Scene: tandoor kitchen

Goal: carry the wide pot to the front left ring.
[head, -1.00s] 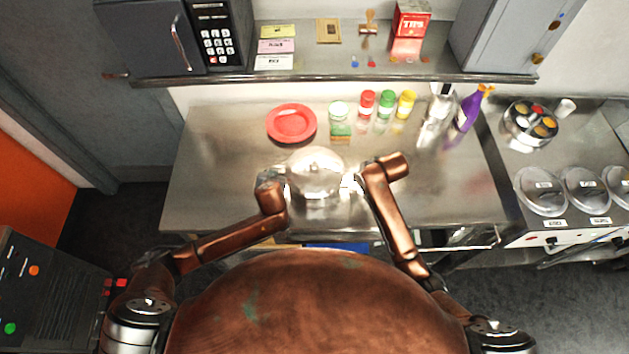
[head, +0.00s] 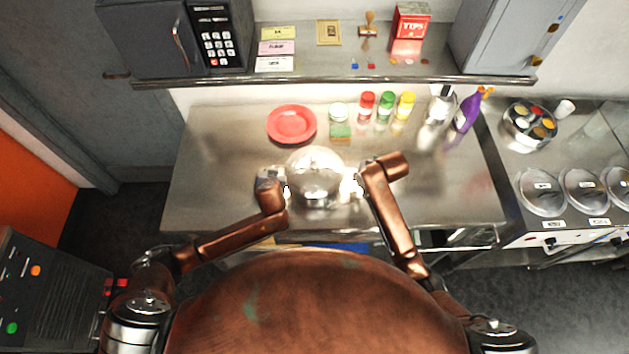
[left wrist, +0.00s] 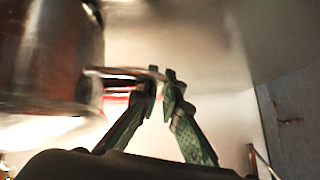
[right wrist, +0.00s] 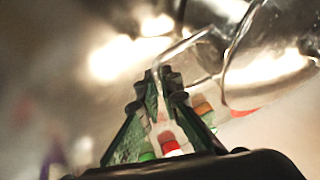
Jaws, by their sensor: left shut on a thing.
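The wide pot (head: 315,180) is shiny steel and stands on the steel counter in front of me, between my two grippers. My left gripper (head: 284,187) is shut on the pot's left handle; the left wrist view shows the handle reaching the fingertips (left wrist: 162,78) beside the pot wall (left wrist: 50,55). My right gripper (head: 352,184) is at the opposite handle. In the right wrist view its fingertips (right wrist: 163,77) are close together at the handle (right wrist: 190,45); glare and blur hide whether they grip it. I cannot make out a front left ring.
Lidded wells (head: 541,191) are at right. The counter left of the pot (head: 215,175) is clear.

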